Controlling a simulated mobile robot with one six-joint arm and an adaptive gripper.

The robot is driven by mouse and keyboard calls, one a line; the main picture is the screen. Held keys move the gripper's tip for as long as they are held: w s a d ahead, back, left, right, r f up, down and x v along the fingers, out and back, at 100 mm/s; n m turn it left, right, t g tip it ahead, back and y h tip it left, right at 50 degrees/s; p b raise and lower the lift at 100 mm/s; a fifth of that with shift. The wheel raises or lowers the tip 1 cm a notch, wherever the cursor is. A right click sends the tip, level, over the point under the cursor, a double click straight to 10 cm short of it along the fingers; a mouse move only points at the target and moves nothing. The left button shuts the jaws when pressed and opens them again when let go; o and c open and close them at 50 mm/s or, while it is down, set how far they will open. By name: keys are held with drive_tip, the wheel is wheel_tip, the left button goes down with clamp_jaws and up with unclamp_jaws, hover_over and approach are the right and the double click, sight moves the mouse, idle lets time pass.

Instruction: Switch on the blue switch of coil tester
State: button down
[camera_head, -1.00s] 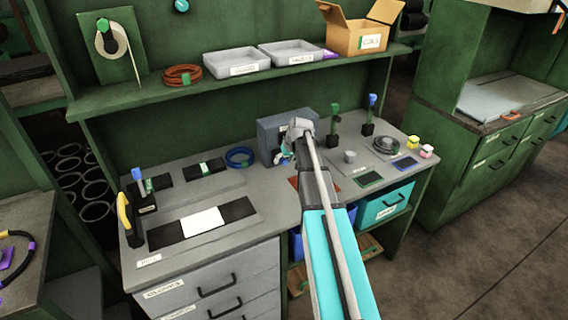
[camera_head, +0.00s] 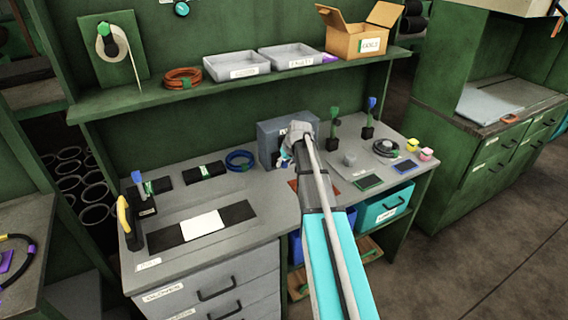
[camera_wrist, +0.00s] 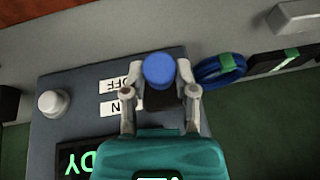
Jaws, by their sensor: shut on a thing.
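The coil tester (camera_head: 270,135) is a grey-blue box standing on the workbench; in the head view my arm partly hides it. The wrist view shows its panel (camera_wrist: 75,88) with ON and OFF labels, a white round knob (camera_wrist: 53,103) and a dark display with green letters. The blue switch (camera_wrist: 159,70) has a round blue cap on a dark body beside the labels. My gripper (camera_wrist: 158,88) is shut on the blue switch, one finger on each side. In the head view my gripper (camera_head: 287,158) is at the tester's front, mostly hidden by my wrist.
A blue coil (camera_head: 240,160) with a green band lies left of the tester. Two stands with green and blue tops (camera_head: 369,120) are to its right. A shelf (camera_head: 150,100) above holds grey trays (camera_head: 236,66) and a cardboard box (camera_head: 358,42).

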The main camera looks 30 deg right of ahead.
drive_tip(key=shift+w+r+g+p, duration=0.25)
drive_tip(key=shift+r+g+p, duration=0.05)
drive_tip(key=shift+g+p, duration=0.15)
drive_tip(key=shift+g, duration=0.25)
drive_tip(key=shift+c, duration=2)
unclamp_jaws()
drive_tip(key=shift+s+f, duration=0.15)
